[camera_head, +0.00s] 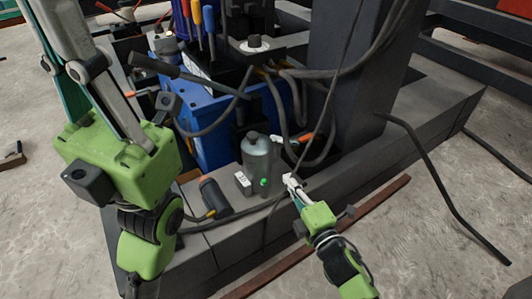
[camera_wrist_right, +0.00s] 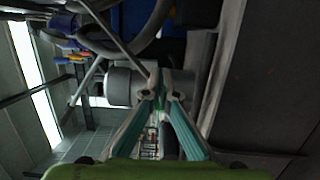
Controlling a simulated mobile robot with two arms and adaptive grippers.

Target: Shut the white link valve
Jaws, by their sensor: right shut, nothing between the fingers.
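A small white fitting (camera_head: 278,140) with an orange-tipped lever (camera_head: 306,138) sits just behind the grey cylinder (camera_head: 257,160). I cannot tell for sure that it is the white link valve. My right gripper (camera_head: 290,181) is shut and empty, just right of the cylinder and in front of the fitting, with its tips pointing up and left. In the right wrist view its fingertips (camera_wrist_right: 163,94) meet in front of a grey cylindrical body (camera_wrist_right: 125,87). My left gripper's green body (camera_head: 120,155) is at the left; its fingers run up and their tips are out of view.
A blue unit (camera_head: 215,128) with hoses and tools stands behind the cylinder. A dark column (camera_head: 350,80) rises to its right. Cables cross the grey ledge (camera_head: 400,150). Floor at the right is mostly clear.

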